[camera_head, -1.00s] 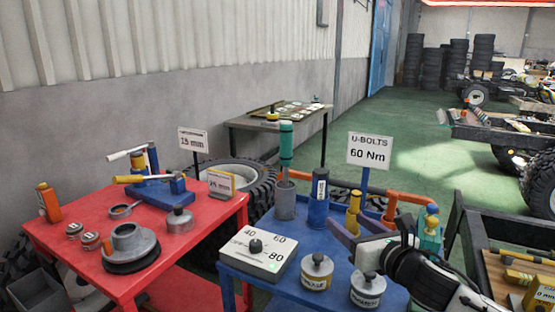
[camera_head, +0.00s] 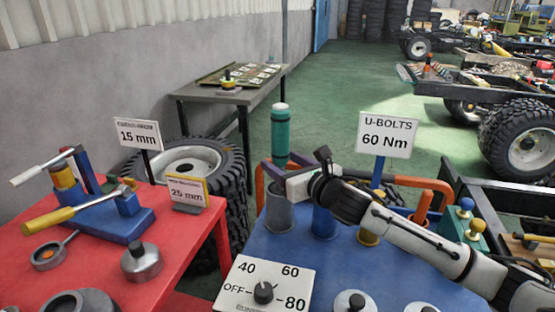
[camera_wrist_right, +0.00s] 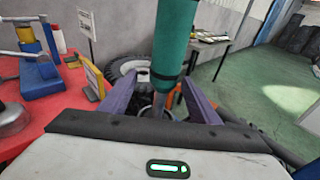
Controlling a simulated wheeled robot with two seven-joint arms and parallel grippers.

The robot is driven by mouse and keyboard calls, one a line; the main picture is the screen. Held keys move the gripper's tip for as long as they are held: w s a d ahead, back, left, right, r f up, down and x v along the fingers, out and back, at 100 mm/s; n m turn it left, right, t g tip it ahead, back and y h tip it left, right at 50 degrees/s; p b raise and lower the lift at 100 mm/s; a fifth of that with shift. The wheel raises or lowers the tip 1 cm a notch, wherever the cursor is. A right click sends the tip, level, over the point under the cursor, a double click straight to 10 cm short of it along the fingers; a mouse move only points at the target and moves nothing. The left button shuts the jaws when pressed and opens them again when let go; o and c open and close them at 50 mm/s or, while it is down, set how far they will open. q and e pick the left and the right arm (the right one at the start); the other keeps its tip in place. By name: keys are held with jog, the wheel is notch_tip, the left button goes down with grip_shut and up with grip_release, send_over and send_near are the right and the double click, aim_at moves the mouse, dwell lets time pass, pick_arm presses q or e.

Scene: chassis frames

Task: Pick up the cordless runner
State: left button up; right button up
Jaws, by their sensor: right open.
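The cordless runner appears to be the upright teal cylinder (camera_head: 281,135) with a pale cap, standing in a grey cup (camera_head: 279,212) on the blue table. My right gripper (camera_head: 296,165) has come in from the right and is open at the runner's lower part, above the cup. In the right wrist view, the teal runner (camera_wrist_right: 174,45) stands between or just beyond the two purple fingers of the right gripper (camera_wrist_right: 158,82); contact cannot be told. The runner's lower end is partly hidden by the gripper. My left gripper is not in view.
The blue table (camera_head: 345,262) also bears a blue cylinder (camera_head: 323,222), a dial box (camera_head: 262,288) and a U-BOLTS sign (camera_head: 387,135). An orange pipe rail (camera_head: 432,185) runs behind. The red table (camera_head: 195,235) with a blue press (camera_head: 110,215) is at left.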

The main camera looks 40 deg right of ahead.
jog(key=shift+w+f, duration=0.1)
jog(key=shift+w, duration=0.55)
jog(key=w, duration=0.3)
jog(key=w+d, duration=0.1)
jog(key=w, duration=0.1)
jog(key=shift+f+p, duration=0.3)
jog(key=shift+f, duration=0.05)
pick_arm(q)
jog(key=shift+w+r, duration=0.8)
pick_arm(e)
grip_shut()
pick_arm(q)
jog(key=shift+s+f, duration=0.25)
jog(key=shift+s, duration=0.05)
pick_arm(e)
jog(key=shift+r, duration=0.25)
